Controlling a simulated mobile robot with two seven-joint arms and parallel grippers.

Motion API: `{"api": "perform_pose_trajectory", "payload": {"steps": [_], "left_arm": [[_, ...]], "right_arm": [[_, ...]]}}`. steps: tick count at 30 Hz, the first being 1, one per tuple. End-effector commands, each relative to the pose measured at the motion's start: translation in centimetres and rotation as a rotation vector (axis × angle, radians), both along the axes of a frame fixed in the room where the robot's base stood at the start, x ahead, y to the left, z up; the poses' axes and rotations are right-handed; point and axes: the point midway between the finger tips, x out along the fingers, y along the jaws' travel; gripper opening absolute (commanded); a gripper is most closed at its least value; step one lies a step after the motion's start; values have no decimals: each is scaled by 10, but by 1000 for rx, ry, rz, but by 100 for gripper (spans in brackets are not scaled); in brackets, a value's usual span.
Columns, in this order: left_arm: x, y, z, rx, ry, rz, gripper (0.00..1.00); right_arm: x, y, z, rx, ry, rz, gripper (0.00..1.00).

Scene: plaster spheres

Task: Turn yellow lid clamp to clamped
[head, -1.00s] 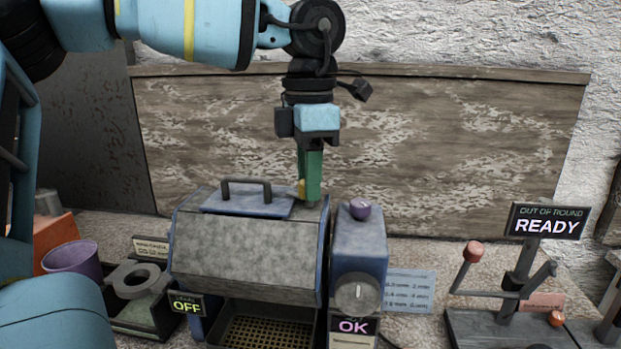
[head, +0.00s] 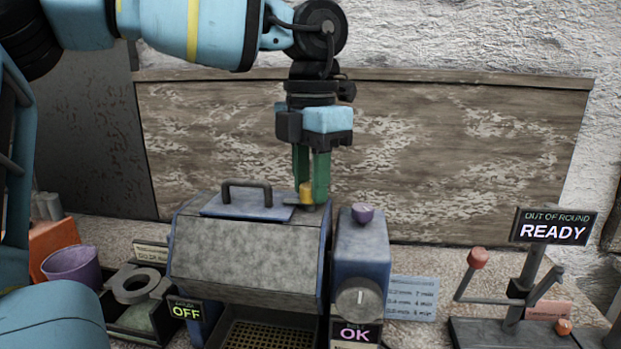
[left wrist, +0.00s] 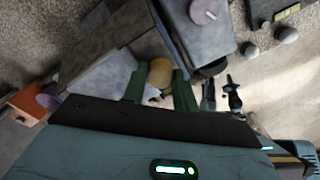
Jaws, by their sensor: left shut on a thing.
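The yellow lid clamp (head: 306,194) stands on the top right corner of the grey-blue machine (head: 250,250), by the lid's right end. My left gripper (head: 312,196) points straight down from above, with its green fingers on either side of the clamp. The gripper is shut on the clamp. In the left wrist view the yellow clamp (left wrist: 160,74) sits between the two green fingertips (left wrist: 158,82). The clamp's lower part is partly hidden by the fingers. My right gripper is in neither view.
A black handle (head: 247,192) stands on the lid left of my gripper. A wooden board (head: 450,160) stands behind. A lever stand with a READY sign (head: 553,227) is at the right.

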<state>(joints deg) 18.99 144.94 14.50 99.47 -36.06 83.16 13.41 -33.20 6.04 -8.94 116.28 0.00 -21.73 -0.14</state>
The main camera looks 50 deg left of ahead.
Motion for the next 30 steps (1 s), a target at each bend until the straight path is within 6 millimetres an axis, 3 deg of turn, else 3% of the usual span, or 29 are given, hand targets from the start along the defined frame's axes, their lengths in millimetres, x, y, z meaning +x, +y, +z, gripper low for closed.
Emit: {"api": "perform_pose_trajectory", "payload": {"steps": [5,6,11,22,30], "left_arm": [[0,0,1,0,-3,1,6],[0,0,1,0,-3,1,30],[0,0,0,0,-2,0,50],[0,0,6,1,-1,0,50],[1,0,46,1,-4,1,50]], "right_arm": [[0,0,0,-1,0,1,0],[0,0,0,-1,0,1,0],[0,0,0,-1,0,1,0],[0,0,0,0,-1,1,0],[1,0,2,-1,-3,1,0]]}}
